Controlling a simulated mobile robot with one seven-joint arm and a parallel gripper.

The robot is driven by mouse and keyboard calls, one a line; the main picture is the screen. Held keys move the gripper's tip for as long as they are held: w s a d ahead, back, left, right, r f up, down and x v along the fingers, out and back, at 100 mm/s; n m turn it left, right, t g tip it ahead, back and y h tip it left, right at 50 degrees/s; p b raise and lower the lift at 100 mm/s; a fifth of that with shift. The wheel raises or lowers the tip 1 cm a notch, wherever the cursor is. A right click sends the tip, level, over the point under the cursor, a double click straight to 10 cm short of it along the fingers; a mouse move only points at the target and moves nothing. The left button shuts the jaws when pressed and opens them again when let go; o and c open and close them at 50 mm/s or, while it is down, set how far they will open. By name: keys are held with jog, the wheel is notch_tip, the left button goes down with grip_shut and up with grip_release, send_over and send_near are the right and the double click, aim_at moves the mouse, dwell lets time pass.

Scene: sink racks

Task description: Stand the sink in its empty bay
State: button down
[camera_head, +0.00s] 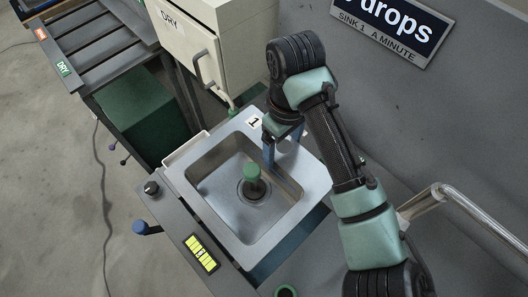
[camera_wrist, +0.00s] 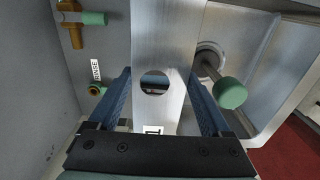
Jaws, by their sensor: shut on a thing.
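The steel sink (camera_head: 215,170) lies in a dark worktop frame in the head view, its basin open upward, with a "1" label at its back rim. A green-topped plug (camera_head: 253,175) stands in its drain. My gripper (camera_head: 273,150) is at the sink's back right rim. In the wrist view, the blue fingers of my gripper (camera_wrist: 165,98) are on either side of the sink's steel deck (camera_wrist: 165,55), which has a round hole, and are shut on it. The fingertip contacts are partly hidden. I cannot pick out an empty bay.
A slatted rack (camera_head: 95,38) with a "DRY" label stands at the upper left. A cream "DRY" cabinet (camera_head: 228,45) with a handle stands behind the sink. A metal rail (camera_head: 460,205) is at the right. The wrist view shows a brass tap (camera_wrist: 78,22) by a "RINSE" label.

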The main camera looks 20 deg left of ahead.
notch_tip(320, 180, down, 5)
jog(key=shift+s+r+p, duration=0.1)
jog(key=shift+s+p, duration=0.05)
jog(key=shift+p, duration=0.25)
jog(key=shift+f, duration=2.4)
grip_release()
notch_tip(320, 180, up, 12)
jog(key=shift+b, duration=0.7)
